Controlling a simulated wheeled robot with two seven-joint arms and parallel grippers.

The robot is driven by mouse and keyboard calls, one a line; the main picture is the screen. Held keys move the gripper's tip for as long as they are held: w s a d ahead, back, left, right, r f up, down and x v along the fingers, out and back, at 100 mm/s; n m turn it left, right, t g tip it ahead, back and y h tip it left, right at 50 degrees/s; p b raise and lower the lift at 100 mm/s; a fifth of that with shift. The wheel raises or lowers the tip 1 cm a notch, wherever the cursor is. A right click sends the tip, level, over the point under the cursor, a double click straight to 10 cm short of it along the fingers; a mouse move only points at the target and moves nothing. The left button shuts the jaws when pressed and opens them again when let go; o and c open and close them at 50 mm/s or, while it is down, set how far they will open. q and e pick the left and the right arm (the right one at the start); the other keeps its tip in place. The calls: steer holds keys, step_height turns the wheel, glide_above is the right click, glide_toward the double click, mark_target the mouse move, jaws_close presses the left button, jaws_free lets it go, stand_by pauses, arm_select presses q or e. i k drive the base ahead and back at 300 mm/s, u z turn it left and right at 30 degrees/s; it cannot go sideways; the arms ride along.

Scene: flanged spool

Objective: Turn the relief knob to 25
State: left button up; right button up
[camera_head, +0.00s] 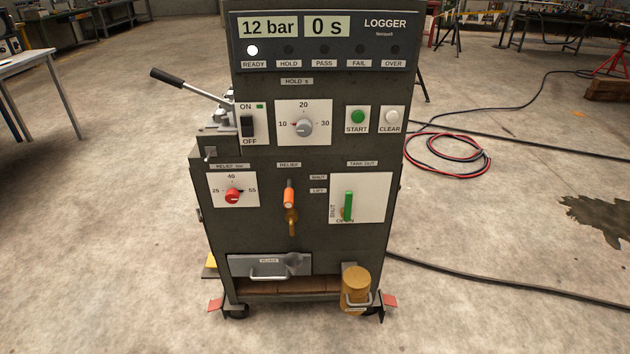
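The relief knob (232,196) is a small red knob on a white plate (247,202) at the left of the dark test cart. The plate is marked 25 at the left, 40 at the top and 55 at the right. The knob's exact setting is too small to read surely. The cart's display (267,28) reads 12 bar and 0 s, and the READY lamp (252,50) is lit white. Neither of my grippers is in view.
A grey hold knob (304,128) sits above, beside an ON/OFF switch (248,125). A black-handled lever (180,78) sticks out at upper left. An orange-handled relief lever (289,195) and green tank valve handle (348,205) are right of the relief knob.

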mark_target(232, 196)
steer(key=u, duration=2.25)
steer(key=i, duration=0.75)
steer(key=z, duration=1.2)
